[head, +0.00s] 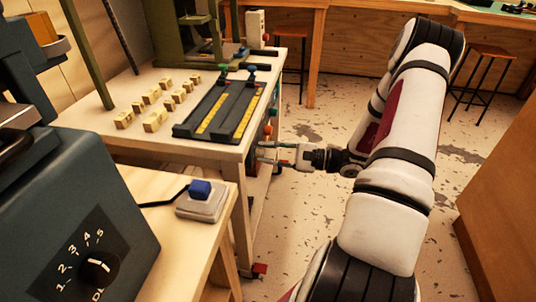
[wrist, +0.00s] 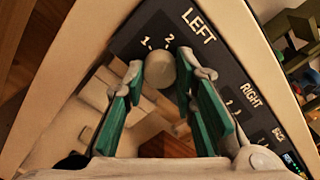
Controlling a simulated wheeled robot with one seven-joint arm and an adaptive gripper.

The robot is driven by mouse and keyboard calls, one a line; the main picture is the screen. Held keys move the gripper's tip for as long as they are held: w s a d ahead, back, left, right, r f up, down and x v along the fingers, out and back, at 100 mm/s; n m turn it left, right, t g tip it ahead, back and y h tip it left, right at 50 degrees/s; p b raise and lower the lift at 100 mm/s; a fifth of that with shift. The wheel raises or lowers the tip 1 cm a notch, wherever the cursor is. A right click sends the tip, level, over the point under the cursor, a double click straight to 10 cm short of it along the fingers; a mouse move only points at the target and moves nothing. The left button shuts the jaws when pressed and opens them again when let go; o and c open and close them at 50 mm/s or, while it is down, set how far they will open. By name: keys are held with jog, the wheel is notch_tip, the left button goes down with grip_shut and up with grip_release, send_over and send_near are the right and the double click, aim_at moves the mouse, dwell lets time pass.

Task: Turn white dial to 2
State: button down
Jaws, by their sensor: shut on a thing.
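A round pale white dial (wrist: 160,70) sits on a dark panel (wrist: 128,38) marked LEFT in the wrist view. The marks 1 and 2 show beside it; the other marks on its scale are hidden by the dial and my fingers. My gripper (wrist: 168,75) has its two green-padded fingers on either side of the dial, shut on it. I cannot make out the dial's pointer. In the head view my gripper (head: 268,153) is at the right-hand side of the worktable, and the white dial cannot be made out there.
The worktable (head: 200,148) carries several small wooden blocks (head: 154,97) and a black rail tray (head: 225,108). Coloured knobs, one orange (head: 268,130), line its side. A machine (head: 60,195) with a black dial (head: 98,268) stands at near left. Floor right of the table is open.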

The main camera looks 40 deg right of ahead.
jog(key=shift+n, duration=0.5)
jog(key=c, duration=1.3)
grip_release()
jog(key=v, duration=1.2)
